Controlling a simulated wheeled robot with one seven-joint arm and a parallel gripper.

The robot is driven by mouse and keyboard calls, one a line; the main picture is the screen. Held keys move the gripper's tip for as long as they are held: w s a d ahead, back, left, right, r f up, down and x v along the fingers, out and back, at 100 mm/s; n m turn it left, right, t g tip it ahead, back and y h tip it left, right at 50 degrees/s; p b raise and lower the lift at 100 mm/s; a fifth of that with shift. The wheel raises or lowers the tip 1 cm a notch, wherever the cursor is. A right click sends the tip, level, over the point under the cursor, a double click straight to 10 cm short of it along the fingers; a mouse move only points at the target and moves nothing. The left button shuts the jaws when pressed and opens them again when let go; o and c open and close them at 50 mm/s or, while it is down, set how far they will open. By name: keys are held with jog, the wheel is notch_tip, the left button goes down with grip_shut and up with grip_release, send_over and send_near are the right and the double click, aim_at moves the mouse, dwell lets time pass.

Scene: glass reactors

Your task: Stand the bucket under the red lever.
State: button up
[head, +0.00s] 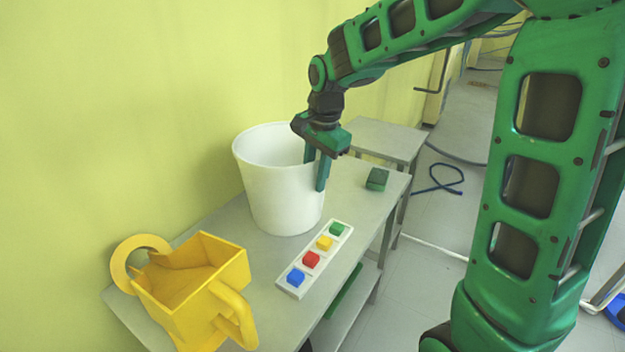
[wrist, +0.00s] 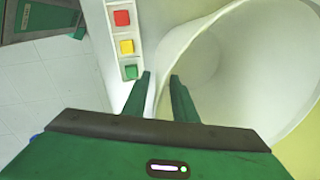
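The white bucket (head: 284,195) stands upright on a grey table against the wall. In the wrist view the bucket (wrist: 235,60) fills the right side, its round mouth facing me. My gripper (head: 316,172) is at the bucket's right rim. In the wrist view my gripper (wrist: 161,85) has its two fingers apart, one outside the bucket wall and one inside its mouth. The wall runs between them with a gap showing, so the gripper looks open. No red lever shows in either view.
On the table (head: 218,216), a yellow jug-like container (head: 190,290) stands front left with a yellow ring (head: 130,255) behind it. A white tray with several coloured blocks (head: 316,257) lies before the bucket. A green block (head: 377,179) lies at right. A small table (head: 375,136) stands behind.

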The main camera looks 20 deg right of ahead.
notch_tip(320, 180, up, 11)
jog(key=s, duration=0.2)
jog(key=s+d+f+n, duration=0.2)
jog(key=s+d+f, duration=0.2)
jog(key=s, duration=0.5)
jog(key=s+d+f+n+g, duration=0.1)
jog(key=s+d+f+n, duration=0.1)
jog(key=s+d+f, duration=0.2)
jog(key=s+d+f+n, duration=0.3)
jog(key=s+d, duration=0.5)
jog(key=s, duration=0.8)
jog(key=shift+d+f+g+h, duration=0.15)
jog(key=shift+f+g+h, duration=0.15)
jog(key=shift+f, duration=0.45)
